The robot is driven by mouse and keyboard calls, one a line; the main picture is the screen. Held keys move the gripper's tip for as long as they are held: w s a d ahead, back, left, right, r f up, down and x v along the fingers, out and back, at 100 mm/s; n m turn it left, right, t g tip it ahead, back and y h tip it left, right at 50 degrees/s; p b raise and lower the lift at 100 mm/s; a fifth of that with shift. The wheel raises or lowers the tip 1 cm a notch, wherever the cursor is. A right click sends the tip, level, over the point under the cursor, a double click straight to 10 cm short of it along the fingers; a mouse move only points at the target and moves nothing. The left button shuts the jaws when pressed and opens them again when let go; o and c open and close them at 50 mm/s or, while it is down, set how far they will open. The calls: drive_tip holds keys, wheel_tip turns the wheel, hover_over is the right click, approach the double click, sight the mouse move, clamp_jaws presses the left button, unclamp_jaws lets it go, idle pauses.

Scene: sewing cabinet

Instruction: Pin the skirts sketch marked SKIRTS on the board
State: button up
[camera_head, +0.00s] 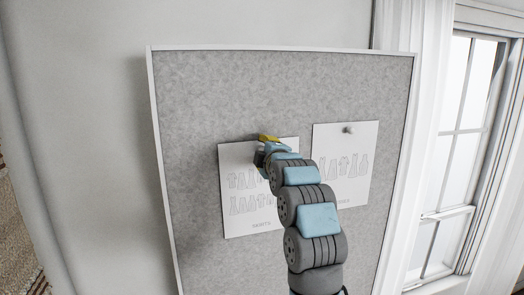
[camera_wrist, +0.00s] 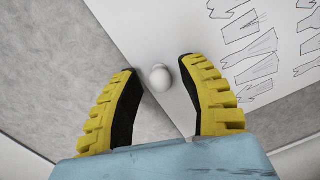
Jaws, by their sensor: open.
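The skirts sketch (camera_head: 237,207) is a white sheet flat on the grey board (camera_head: 270,90), the left one of two. Its small label seems to read SKIRTS. My gripper (camera_head: 268,139) is at the sheet's top edge, and my arm covers part of its right side. In the wrist view my gripper is open, with a yellow-and-black finger on each side of a white round-headed pin (camera_wrist: 160,78). The pin sits at the edge of a sheet with line drawings (camera_wrist: 245,60), between the fingertips, with visible gaps to both.
The board has a thin white frame (camera_head: 280,48). The upper board is clear.

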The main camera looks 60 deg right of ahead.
drive_tip(key=v, duration=1.1)
drive_tip(key=shift+a, duration=0.1)
